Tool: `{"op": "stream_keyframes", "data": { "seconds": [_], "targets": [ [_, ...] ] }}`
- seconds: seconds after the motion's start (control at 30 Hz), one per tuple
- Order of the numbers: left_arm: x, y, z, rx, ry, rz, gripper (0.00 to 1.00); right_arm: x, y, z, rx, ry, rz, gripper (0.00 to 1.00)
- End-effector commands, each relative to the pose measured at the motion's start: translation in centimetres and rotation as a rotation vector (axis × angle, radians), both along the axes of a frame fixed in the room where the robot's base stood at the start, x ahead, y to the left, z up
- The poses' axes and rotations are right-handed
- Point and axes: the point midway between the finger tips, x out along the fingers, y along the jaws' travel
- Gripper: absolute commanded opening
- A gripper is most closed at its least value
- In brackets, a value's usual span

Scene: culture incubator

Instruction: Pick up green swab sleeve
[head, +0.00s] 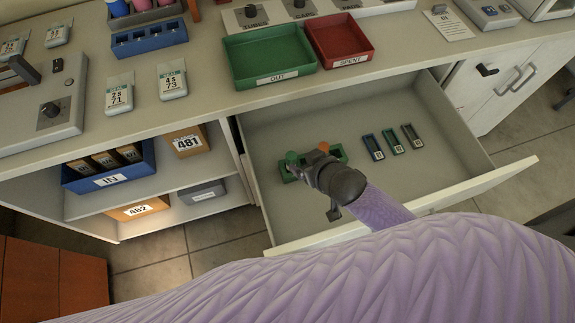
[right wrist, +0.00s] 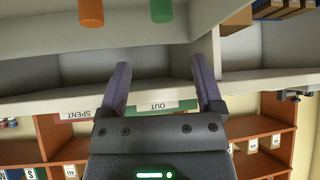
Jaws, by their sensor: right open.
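The green swab sleeve (head: 291,157) is an upright green cylinder in a green holder (head: 287,178) in the open drawer. An orange sleeve (head: 323,147) stands to its right. In the upside-down right wrist view, the green sleeve (right wrist: 162,10) and orange sleeve (right wrist: 90,12) show at the top edge, cut off by the frame. My right gripper (head: 308,170) is over the holder, close to the green sleeve, and hides part of it. Its fingers (right wrist: 160,68) are apart with nothing between them, and the green sleeve lines up with the gap, apart from them. My left gripper is not in view.
Blue, green and grey small holders (head: 390,141) lie in the drawer (head: 453,115) to the right. The drawer's front wall and the counter edge bound this space. A green OUT tray (head: 268,81) and red SPENT tray (head: 349,60) sit on the counter above.

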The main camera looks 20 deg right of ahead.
Motion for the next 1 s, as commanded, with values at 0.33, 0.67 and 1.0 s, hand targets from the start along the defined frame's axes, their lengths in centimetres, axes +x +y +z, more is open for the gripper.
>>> {"op": "stream_keyframes", "data": {
  "seconds": [0.33,0.67,1.0],
  "targets": [
    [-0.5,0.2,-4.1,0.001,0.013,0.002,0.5,2.9,0.9,-4.7,0.006,0.005,-0.001,0.84],
    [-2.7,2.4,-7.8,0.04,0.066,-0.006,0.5,6.3,1.8,-8.9,0.004,0.005,-0.001,0.84],
    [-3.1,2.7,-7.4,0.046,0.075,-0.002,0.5,6.4,1.9,-8.5,0.004,0.004,-0.001,0.59]
  ]
}}
